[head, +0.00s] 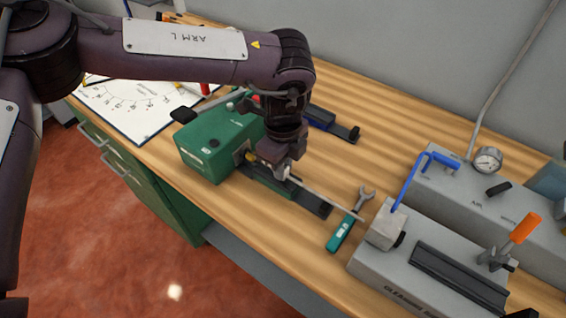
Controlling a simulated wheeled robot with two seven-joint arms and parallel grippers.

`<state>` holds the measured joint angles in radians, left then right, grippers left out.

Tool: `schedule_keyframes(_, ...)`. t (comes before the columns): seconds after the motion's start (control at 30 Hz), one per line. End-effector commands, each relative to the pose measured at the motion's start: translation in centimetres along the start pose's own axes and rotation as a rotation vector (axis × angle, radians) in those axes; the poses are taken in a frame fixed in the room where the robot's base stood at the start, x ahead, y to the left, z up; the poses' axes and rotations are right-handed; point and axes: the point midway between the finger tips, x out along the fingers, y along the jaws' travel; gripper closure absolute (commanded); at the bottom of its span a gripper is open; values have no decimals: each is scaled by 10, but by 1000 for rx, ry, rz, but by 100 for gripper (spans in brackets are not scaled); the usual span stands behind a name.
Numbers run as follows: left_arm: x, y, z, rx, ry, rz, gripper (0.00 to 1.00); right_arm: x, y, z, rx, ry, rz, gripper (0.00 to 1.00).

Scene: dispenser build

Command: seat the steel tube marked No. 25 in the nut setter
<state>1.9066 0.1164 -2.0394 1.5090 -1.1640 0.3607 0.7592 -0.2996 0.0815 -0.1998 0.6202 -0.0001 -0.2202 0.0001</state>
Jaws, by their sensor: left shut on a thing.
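My left gripper (276,160) is shut on a thin steel tube (325,199). The tube slants down to the right from the jaws, over the bench, and its far end is close to a grey metal block (383,229) on the grey machine. I cannot tell whether the end touches the block. Any No. 25 mark is too small to read. A green machine (208,150) with a dark rail stands just left of and below the gripper. The labels are too small to tell which machine is the nut setter. My right gripper is not in view.
A grey machine (372,272) with an orange-handled clamp (524,228) is at lower right. Behind it stand a blue bent handle (408,185) and a gauge (487,160). A white chart (130,112) lies at left.

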Motion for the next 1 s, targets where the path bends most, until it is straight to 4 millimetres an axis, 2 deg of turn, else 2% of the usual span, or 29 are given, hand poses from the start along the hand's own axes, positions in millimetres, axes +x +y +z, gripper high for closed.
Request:
schedule_keyframes(0.73,10,0,0,0,0,-1,100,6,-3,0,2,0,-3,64)
schedule_keyframes(1.0,10,0,8,-2,0,0,100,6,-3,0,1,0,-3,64)
